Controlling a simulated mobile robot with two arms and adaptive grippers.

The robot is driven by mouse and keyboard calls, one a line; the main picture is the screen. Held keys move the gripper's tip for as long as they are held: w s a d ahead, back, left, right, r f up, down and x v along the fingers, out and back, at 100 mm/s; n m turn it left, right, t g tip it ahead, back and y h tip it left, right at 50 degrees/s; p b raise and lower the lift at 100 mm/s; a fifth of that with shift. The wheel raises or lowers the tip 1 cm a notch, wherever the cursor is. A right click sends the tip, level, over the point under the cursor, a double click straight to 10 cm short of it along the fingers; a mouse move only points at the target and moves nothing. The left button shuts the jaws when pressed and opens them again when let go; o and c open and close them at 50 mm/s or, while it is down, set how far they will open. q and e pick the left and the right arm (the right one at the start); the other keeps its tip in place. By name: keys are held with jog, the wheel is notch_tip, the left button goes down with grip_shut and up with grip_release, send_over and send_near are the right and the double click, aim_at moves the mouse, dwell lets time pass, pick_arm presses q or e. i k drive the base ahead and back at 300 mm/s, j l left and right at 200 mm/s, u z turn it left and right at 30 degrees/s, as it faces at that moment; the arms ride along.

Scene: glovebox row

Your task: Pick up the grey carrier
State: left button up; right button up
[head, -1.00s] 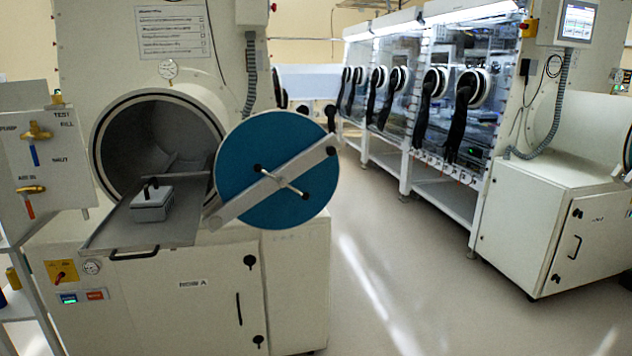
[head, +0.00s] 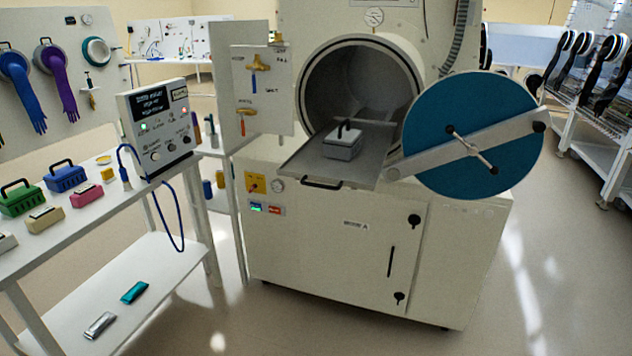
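The grey carrier (head: 342,148) is a small box with a pale lid and a black handle on top. It sits upright on the grey slide-out tray (head: 300,161), which sticks out of the round antechamber opening (head: 388,72). The round blue door (head: 428,118) of the antechamber is swung open to the right of the tray. Neither of my grippers shows in the head view.
A white bench (head: 110,216) at the left holds a green carrier (head: 22,203), a blue carrier (head: 68,180), smaller coloured boxes and a control box (head: 158,130). A valve panel (head: 262,92) stands left of the opening. The floor before the cabinet (head: 375,240) looks clear.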

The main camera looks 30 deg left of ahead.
aim_at(342, 144)
jog(key=i+l+u, duration=0.1)
jog(key=i+u, duration=0.15)
jog(key=u, duration=0.2)
jog(key=i+l+u, duration=0.15)
jog(key=u, duration=0.3)
